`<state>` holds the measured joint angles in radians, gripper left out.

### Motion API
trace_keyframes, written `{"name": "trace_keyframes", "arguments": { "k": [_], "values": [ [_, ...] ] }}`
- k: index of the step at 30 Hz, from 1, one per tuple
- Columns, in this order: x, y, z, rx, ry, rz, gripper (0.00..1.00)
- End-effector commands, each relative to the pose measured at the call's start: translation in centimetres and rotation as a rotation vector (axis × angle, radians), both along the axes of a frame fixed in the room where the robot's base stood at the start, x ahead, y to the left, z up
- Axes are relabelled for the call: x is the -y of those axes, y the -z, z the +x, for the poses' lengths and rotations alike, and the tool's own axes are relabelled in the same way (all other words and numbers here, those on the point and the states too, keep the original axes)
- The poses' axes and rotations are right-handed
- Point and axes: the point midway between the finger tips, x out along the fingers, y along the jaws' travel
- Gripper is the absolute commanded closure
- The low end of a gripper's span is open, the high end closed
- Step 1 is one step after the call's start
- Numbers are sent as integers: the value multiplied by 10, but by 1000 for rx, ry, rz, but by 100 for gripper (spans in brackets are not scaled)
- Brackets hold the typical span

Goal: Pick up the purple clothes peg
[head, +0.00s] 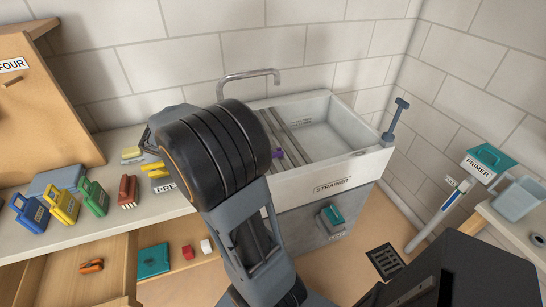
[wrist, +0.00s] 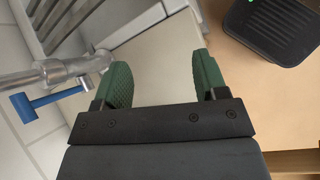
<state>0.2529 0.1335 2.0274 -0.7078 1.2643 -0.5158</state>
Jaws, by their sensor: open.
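A small purple thing (head: 278,153) shows in the head view just right of my dark arm, by the rails at the left part of the sink. It looks like the clothes peg, but it is too small to make out its shape, and my arm may cover part of it. No purple thing shows in the wrist view. My gripper (wrist: 160,68) is open, its two green fingers wide apart with nothing between them. In the head view my arm hides the gripper.
The white sink (head: 331,179) labelled STRAINER has a curved metal tap (head: 250,75); a metal pipe with a blue handle (wrist: 22,107) shows in the wrist view. Coloured lock-like items, including a green one (head: 95,197), and a red item (head: 127,191) stand on the counter, left of my arm.

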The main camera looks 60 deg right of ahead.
Motion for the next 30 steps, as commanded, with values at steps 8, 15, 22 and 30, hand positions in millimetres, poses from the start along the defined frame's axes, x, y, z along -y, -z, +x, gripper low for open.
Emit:
{"name": "trace_keyframes", "arguments": {
  "k": [8,15,22,30],
  "values": [
    [84,31,17,-396,-113,-136,34],
    [122,45,20,-573,-152,-180,34],
    [154,61,-1,-598,-156,-185,34],
    [180,74,-21,-594,-158,-186,34]
  ]
}}
